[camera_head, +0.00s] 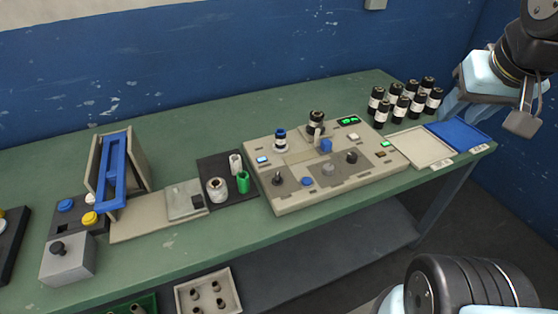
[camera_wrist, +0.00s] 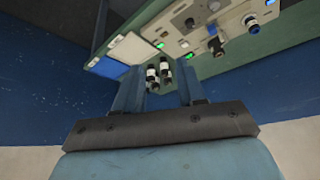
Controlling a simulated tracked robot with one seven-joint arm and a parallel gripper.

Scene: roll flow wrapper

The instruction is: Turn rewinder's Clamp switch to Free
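The beige rewinder panel (camera_head: 290,202) lies on the green bench, with rolls on spindles, a blue knob, lit displays and buttons on top. It has a black knob at the front left (camera_head: 278,178) and another at the right (camera_head: 351,157). The labels are too small to read, so I cannot tell which is the Clamp switch or its setting. The panel also shows in the wrist view (camera_wrist: 188,20). My gripper (camera_wrist: 160,72) is open and empty, its two blue fingers apart. In the head view it is above the bench's right end, away from the panel, partly cut off by my arm.
Several black rolls with white bands (camera_head: 404,104) stand behind the panel's right end. A white tray (camera_head: 421,147) and a blue tray (camera_head: 459,134) lie to the right. Left are a dark mat with small rolls (camera_head: 228,182), a blue-railed fixture (camera_head: 114,168) and a grey switch box (camera_head: 68,262).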

